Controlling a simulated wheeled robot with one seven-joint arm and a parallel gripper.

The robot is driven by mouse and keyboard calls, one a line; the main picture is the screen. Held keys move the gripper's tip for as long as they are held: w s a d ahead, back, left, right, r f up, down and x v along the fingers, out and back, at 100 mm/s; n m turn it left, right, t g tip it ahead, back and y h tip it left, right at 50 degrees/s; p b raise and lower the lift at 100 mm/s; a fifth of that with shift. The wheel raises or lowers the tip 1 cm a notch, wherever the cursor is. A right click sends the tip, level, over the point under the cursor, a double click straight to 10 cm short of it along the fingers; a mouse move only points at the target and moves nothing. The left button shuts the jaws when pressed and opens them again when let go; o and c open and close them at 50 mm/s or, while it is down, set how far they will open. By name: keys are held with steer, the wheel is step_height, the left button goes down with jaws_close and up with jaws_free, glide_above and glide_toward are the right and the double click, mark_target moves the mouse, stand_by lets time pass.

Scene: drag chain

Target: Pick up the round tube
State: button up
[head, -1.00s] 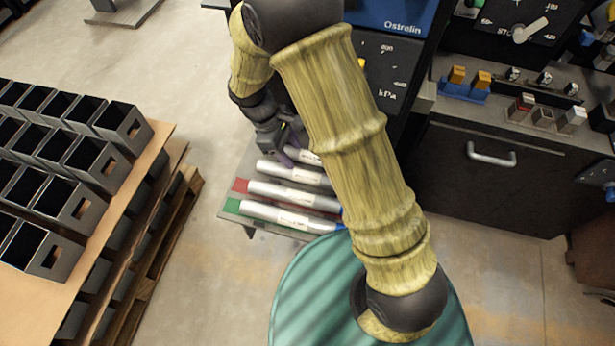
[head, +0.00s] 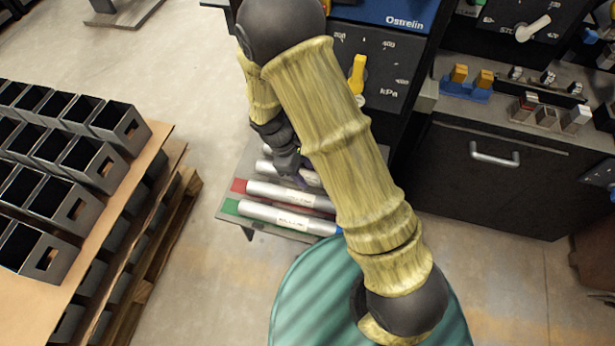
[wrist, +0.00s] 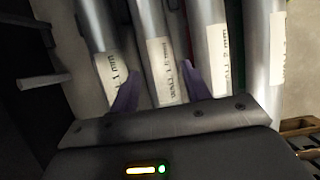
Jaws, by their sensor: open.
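Several silver round tubes lie side by side on a small rack; the nearest tube (head: 285,217) and the one behind it (head: 290,193) show clearly in the head view. They carry white labels. My gripper (head: 298,175) is over the tubes farther back and partly hides them. In the wrist view, my gripper's purple fingers (wrist: 160,78) are open, one on each side of a labelled tube (wrist: 156,42). I cannot tell how deep the fingers reach or whether they touch it. Other tubes lie to the left (wrist: 97,30) and right (wrist: 210,35).
The rack (head: 232,203) has green and red marked ends. Black panels with a yellow knob (head: 357,75) stand behind it. A pallet with dark square boxes (head: 95,160) is at left, and a teal round surface (head: 310,290) is in front. Floor is clear between pallet and rack.

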mark_target(305, 172)
steer(key=shift+d+f, duration=0.25)
steer(key=shift+f, duration=0.3)
steer(key=shift+s, duration=0.1)
steer(key=shift+c, duration=0.5)
jaws_close()
steer(key=shift+r, duration=0.2)
step_height(305, 172, up, 10)
steer(key=shift+f+p, duration=0.15)
steer(key=shift+p, duration=0.9)
